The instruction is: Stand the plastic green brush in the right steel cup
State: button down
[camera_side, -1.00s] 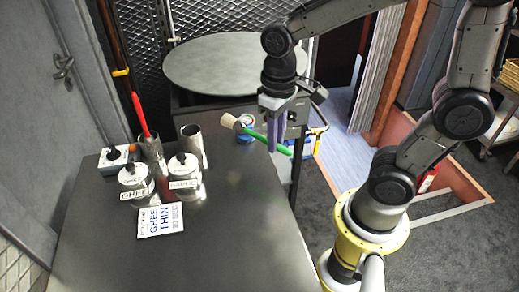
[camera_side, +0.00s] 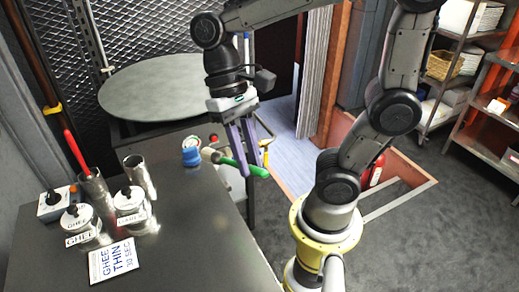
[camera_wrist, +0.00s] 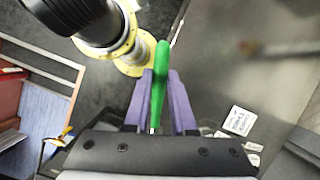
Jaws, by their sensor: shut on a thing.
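The green brush has a pale head (camera_side: 210,155) and a green handle (camera_side: 240,163). My gripper (camera_side: 246,172) has purple fingers shut on the handle, which lies roughly level, head to the left, near the table's right edge. In the wrist view the handle (camera_wrist: 163,65) shows between the fingers (camera_wrist: 160,100); the head is hidden there. The right steel cup (camera_side: 139,177) stands upright on the table, apparently empty, far to the left of my gripper. The left steel cup (camera_side: 95,190) holds a red-handled tool (camera_side: 75,152).
Two lidded pots, one labelled ghee (camera_side: 80,222) and another (camera_side: 131,208), stand in front of the cups. A white box (camera_side: 55,204) and a card (camera_side: 113,261) are near. A blue-topped container (camera_side: 191,152) sits by the far edge. The table's middle (camera_side: 200,225) is clear.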

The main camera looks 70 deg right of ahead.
jog(key=w+a+r+m+t+y, duration=0.1)
jog(key=w+a+r+m+y, duration=0.35)
jog(key=w, duration=0.45)
jog(key=w+a+r+m+t+y, duration=0.2)
jog(key=w+a+r+m+y, duration=0.15)
jog(key=w+r+m, duration=0.35)
jog(key=w+d+f+m+t+y, duration=0.2)
jog(key=w+d+t+y, duration=0.1)
jog(key=w+d, duration=0.3)
jog(key=w+d+f+m+t+y, duration=0.1)
jog(key=w+d+m+t+y, duration=0.15)
jog(key=w, duration=0.55)
notch_tip(320, 180, down, 10)
jog(key=n, duration=0.1)
jog(key=shift+d, duration=0.35)
jog(key=shift+h, duration=0.25)
jog(key=c, duration=0.7)
grip_release()
